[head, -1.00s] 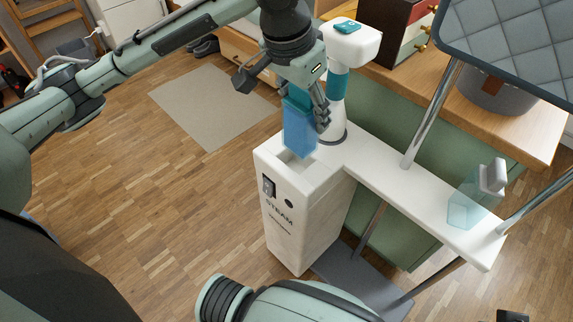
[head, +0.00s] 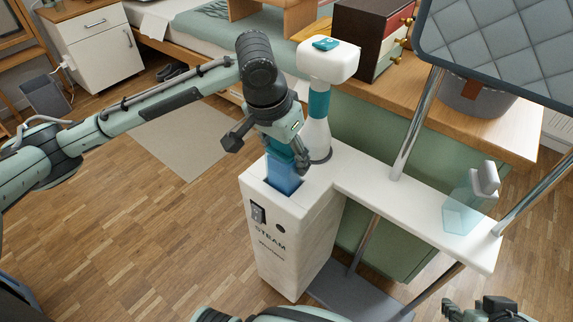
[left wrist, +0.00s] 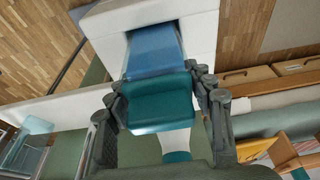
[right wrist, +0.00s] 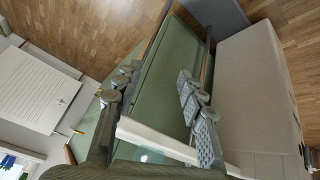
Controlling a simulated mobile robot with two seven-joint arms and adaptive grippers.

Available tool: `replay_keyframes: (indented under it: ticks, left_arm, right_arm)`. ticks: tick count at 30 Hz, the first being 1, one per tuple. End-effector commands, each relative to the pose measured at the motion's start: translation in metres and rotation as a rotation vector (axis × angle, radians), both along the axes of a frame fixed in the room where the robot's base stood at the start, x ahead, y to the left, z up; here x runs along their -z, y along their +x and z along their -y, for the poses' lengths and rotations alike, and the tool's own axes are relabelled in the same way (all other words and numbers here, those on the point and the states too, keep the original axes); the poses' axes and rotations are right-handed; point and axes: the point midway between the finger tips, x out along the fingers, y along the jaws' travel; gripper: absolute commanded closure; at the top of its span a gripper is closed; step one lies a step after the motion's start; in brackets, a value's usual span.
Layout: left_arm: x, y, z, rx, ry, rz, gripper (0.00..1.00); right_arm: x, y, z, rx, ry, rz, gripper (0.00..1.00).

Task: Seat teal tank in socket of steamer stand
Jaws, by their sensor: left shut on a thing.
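The teal-capped tank (head: 283,180) has a translucent blue body. It stands near upright with its lower end inside the socket in the top of the white steamer stand (head: 272,240). My left gripper (head: 287,158) is shut on the teal cap, above the socket. In the left wrist view the cap (left wrist: 158,103) sits between both fingers and the blue body (left wrist: 153,52) runs into the dark opening of the stand. Whether it touches the bottom is hidden. My right gripper (right wrist: 158,92) is open and empty; in the head view it shows at the bottom right edge.
A white and teal steamer head (head: 318,105) stands just behind the socket. A pale translucent bottle (head: 462,210) stands on the stand's side shelf. Chrome poles (head: 414,120) and a quilted board (head: 497,45) rise on the right. Floor at left is clear.

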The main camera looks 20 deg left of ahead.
Motion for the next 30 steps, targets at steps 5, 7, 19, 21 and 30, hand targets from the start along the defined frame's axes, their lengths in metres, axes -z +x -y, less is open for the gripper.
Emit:
replay_keyframes:
  ticks: [5,7,19,21,30]
  left_arm:
    - [0.02,0.0,0.0,0.0,0.0,0.0,0.84]
    - [0.022,0.0,0.0,0.0,0.0,0.0,0.84]
    - [0.023,0.0,0.0,0.001,-0.001,0.0,0.84]
    - [0.024,0.0,0.0,0.001,-0.001,0.0,0.84]
    - [0.025,0.0,0.0,0.001,0.0,-0.001,0.27]
  right_arm:
    - [-0.007,0.019,-0.015,-0.032,0.031,0.095,0.6]
    - [-0.009,0.021,-0.018,-0.037,0.036,0.107,0.6]
    - [-0.008,0.018,-0.015,-0.031,0.029,0.09,0.6]
    - [-0.007,0.017,-0.013,-0.028,0.027,0.084,0.6]
    - [-0.006,0.015,-0.012,-0.025,0.024,0.075,0.6]
